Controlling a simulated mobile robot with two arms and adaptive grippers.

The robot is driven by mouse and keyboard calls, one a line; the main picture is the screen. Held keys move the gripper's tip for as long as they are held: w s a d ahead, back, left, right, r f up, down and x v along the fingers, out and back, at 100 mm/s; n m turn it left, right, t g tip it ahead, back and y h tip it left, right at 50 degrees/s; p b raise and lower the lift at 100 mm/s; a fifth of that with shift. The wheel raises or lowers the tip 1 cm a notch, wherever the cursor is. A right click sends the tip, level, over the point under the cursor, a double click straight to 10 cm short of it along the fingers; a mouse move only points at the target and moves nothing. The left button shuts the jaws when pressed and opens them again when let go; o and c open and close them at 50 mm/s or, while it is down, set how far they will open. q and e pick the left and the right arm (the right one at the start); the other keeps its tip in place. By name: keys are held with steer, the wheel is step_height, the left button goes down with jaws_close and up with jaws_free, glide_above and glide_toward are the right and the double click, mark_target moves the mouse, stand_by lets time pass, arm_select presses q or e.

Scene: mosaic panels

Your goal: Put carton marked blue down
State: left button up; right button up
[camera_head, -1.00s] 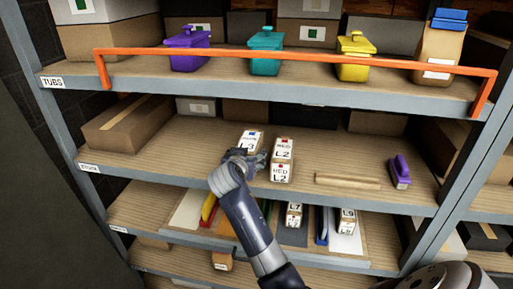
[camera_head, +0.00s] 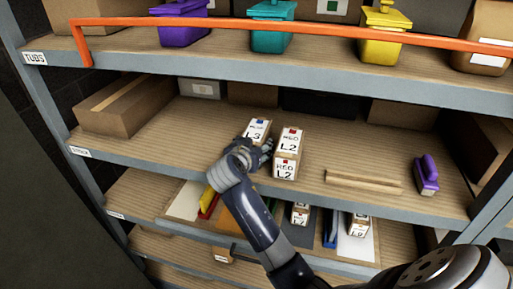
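The carton marked blue (camera_head: 257,128) is a white-faced box with a small blue mark and a "3" on its label. It is at the middle shelf, left of the red-marked cartons. My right gripper (camera_head: 256,153) is at its near lower end and hides that part. I cannot tell whether its fingers close on the carton or whether the carton rests fully on the shelf. A carton marked red, "L2" (camera_head: 289,141), stands just to the right, with a second red "L2" label (camera_head: 285,170) below its top face. My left gripper is not in view.
The middle shelf (camera_head: 350,150) has bare room to the right, with a wooden strip (camera_head: 363,181) and a purple object (camera_head: 426,175). A brown box (camera_head: 120,105) is at the left. An orange rail (camera_head: 290,30) fronts the upper shelf of tubs. Folders and cartons fill the shelf below.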

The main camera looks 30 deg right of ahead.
steer(key=o, duration=1.5)
steer(key=shift+s+a, duration=0.15)
steer(key=shift+a, duration=0.05)
steer(key=o, duration=0.4)
steer(key=shift+s+a+r, duration=0.1)
steer(key=shift+s+a, duration=0.05)
steer(key=shift+a, duration=0.1)
steer(key=shift+c, duration=0.2)
steer(key=shift+a+r, duration=0.1)
steer(key=shift+d, duration=0.2)
steer(key=shift+a, duration=0.1)
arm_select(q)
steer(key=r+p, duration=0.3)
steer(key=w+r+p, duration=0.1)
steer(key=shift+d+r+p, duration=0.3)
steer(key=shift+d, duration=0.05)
arm_select(e)
steer(key=v, duration=1.1)
steer(key=shift+s+a, duration=0.2)
steer(key=shift+a, duration=0.15)
